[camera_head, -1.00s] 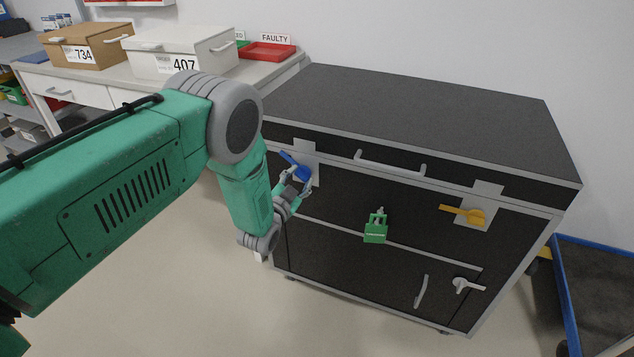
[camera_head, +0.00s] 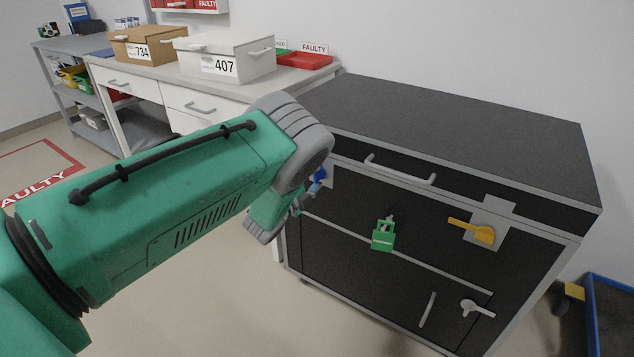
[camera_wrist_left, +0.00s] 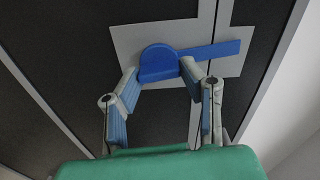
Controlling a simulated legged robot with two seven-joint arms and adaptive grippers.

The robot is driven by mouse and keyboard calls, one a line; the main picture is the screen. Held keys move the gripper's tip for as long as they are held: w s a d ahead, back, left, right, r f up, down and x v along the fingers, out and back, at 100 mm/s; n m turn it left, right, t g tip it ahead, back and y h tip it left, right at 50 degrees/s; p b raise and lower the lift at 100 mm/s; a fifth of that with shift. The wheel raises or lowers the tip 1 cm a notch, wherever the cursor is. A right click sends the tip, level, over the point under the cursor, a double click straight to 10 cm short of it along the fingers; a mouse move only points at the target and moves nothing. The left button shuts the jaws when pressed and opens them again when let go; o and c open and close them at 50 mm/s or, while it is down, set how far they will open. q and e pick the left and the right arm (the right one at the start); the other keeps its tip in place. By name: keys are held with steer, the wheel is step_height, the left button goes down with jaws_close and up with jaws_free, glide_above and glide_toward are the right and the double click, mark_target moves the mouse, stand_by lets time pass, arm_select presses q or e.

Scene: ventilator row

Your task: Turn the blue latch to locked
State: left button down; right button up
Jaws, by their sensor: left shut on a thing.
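The blue latch (camera_head: 319,175) is at the upper left of the black case's front and is mostly hidden behind my arm in the head view. In the left wrist view the blue latch (camera_wrist_left: 212,50) shows a rounded hub on a grey plate (camera_wrist_left: 120,42), with its flat handle pointing right. My left gripper (camera_wrist_left: 160,74) is shut on the hub, one fingertip at each side of it. In the head view the left gripper (camera_head: 306,198) shows only partly, below the latch. My right gripper is not in view.
The black case (camera_head: 455,135) also carries a yellow latch (camera_head: 474,231), a green padlock (camera_head: 383,238) and a grey handle latch (camera_head: 476,308). A bench at the back holds a white box (camera_head: 225,57), a brown box (camera_head: 147,45) and a red tray (camera_head: 304,61). A blue-edged cart (camera_head: 607,310) stands at right.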

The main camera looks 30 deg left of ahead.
arm_select(q)
steer(key=shift+s+d+f+m, duration=0.1)
steer(key=shift+d+f+m, duration=0.15)
steer(key=shift+m, duration=0.35)
steer(key=shift+f, duration=0.1)
steer(key=c, duration=1)
jaws_free()
steer(key=shift+c, duration=0.2)
steer(key=shift+a+r, duration=0.1)
steer(key=shift+r, duration=0.1)
steer(key=shift+s, duration=0.3)
steer(key=s, duration=1.1)
steer(key=shift+s+a+f, duration=0.15)
